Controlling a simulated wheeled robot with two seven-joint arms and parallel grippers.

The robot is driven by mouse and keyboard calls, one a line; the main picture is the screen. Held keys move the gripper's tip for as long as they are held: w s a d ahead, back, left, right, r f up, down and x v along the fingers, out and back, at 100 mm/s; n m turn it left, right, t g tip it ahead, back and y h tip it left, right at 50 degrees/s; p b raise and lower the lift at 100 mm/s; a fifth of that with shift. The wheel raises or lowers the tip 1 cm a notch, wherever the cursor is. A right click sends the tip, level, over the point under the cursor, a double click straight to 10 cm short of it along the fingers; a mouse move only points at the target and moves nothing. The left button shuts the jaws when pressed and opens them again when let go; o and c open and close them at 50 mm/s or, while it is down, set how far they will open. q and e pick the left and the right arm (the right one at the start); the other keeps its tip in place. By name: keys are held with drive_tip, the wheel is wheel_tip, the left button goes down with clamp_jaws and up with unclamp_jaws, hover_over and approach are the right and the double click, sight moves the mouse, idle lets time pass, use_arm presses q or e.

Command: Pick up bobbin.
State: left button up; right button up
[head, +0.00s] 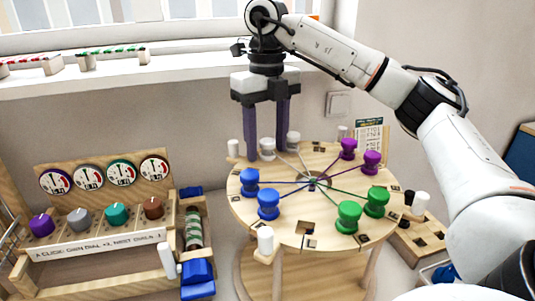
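A round wooden board (300,228) carries bobbins in pairs, with coloured threads running to its centre: blue (268,205), green (347,217), purple (348,149) and white. My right gripper (267,153) points straight down over the board's back left edge. Its two dark purple fingers are apart, one on each side of a white bobbin (267,147). The bobbin seems to stand on the board; I see no clear contact with the fingers. The other white bobbin (293,139) is just right of the right finger. My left gripper is out of view.
White pegs (265,241) stand around the board's rim. At left is a wooden rack with dials (120,173) and coloured knobs (116,214). Blue blocks (197,270) lie beside it. A pattern card (369,135) stands behind the board. A window sill (180,69) runs along the back.

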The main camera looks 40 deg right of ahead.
drive_tip(key=c, duration=1.1)
drive_tip(key=shift+r, duration=0.1)
